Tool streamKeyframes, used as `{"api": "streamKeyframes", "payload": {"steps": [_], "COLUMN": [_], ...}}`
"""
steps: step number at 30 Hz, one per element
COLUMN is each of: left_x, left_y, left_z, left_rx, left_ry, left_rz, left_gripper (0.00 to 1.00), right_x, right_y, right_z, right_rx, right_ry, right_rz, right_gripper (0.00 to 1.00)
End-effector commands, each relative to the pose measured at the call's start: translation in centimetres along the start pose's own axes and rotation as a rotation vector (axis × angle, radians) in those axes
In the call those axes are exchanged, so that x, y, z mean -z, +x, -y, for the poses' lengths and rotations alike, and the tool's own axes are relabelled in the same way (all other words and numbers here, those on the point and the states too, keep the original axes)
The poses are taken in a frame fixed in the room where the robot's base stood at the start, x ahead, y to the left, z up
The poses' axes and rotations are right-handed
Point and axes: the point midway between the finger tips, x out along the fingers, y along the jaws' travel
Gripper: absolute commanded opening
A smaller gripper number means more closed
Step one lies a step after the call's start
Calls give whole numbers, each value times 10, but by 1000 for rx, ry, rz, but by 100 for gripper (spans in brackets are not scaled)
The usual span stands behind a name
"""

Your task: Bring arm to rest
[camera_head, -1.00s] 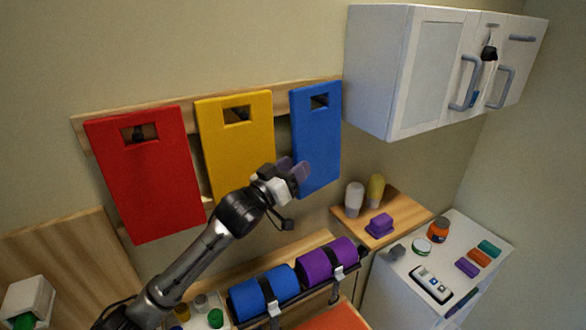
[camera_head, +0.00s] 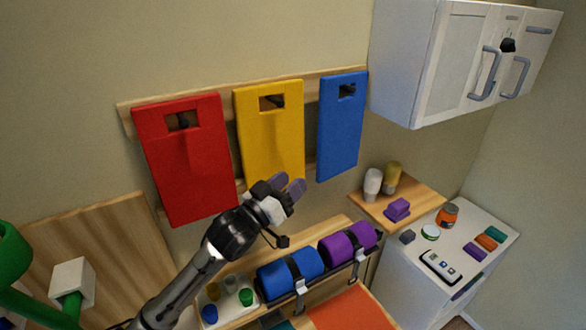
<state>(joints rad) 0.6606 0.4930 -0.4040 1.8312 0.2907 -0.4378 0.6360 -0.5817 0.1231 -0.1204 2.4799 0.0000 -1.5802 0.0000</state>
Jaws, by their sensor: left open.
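My left gripper (camera_head: 289,188) is open and empty. It is held up in the air, in front of the lower part of the yellow board (camera_head: 270,130). Its arm comes in from the bottom left. Its fingertips show no contact with anything. My right gripper is not in the head view.
A red board (camera_head: 185,165) and a blue board (camera_head: 342,125) hang beside the yellow one. Blue (camera_head: 288,273) and purple (camera_head: 347,243) rolls lie on a rack below. A white wall cabinet (camera_head: 470,60) is at upper right. A white counter (camera_head: 405,268) holds small items.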

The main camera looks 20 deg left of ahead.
Motion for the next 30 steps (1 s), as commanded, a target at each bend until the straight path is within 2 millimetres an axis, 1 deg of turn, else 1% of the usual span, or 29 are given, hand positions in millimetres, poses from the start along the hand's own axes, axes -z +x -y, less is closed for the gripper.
{"api": "streamKeyframes", "payload": {"steps": [5,8,11,13,15,17,20,23,27,29,30], "left_x": [-2,-2,-13,-24,-31,-34,-30,-22,-10,-8,-9], "left_y": [-1,-1,-2,-4,-8,-14,-25,-37,-53,-63,-71], "left_z": [-2,-2,7,16,21,23,24,24,17,13,10], "left_rx": [-3,1,46,93,136,166,212,251,294,311,321], "left_ry": [5,46,130,202,282,352,452,527,599,618,627], "left_rz": [0,6,76,148,224,282,359,413,466,494,518], "left_gripper": [49,49,49,49,49,49,49,49,49,49,49], "right_x": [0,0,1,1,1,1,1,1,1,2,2], "right_y": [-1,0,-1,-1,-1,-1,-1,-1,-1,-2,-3], "right_z": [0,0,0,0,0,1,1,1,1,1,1], "right_rx": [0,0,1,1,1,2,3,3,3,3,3], "right_ry": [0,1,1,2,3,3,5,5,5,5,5], "right_rz": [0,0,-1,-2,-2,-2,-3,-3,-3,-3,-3], "right_gripper": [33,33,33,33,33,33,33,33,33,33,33]}}
